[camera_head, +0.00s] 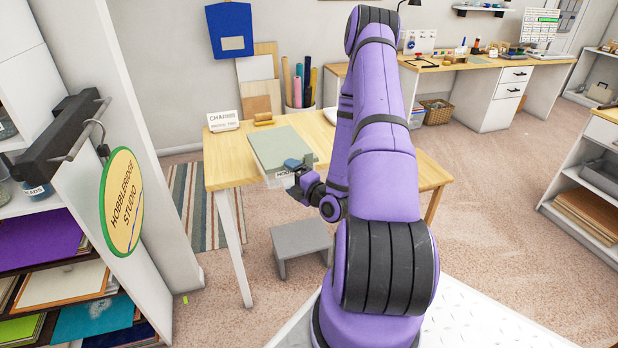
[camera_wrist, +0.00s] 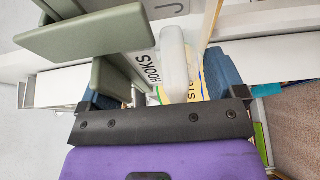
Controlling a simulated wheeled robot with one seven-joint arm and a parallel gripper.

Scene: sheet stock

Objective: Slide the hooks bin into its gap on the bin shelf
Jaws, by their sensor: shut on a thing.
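The hooks bin (camera_head: 279,180) is pale, with a dark-lettered HOOKS label, and shows at the near side of a sage-green unit, apparently the bin shelf (camera_head: 280,145), on the wooden table. My gripper (camera_head: 297,168) is shut on the bin. In the wrist view the HOOKS label (camera_wrist: 148,68) lies between the blue fingertips (camera_wrist: 165,80), beside a pale upright bar (camera_wrist: 173,50). Sage-green panels (camera_wrist: 85,35) stand close to the label's left. The gap itself and how deep the bin sits are hidden.
The wooden table (camera_head: 225,170) carries a CHARMS sign (camera_head: 222,121) behind the sage-green unit. A grey stool (camera_head: 299,240) stands under the table. A white shelf unit with a round hanging sign (camera_head: 121,200) is at left.

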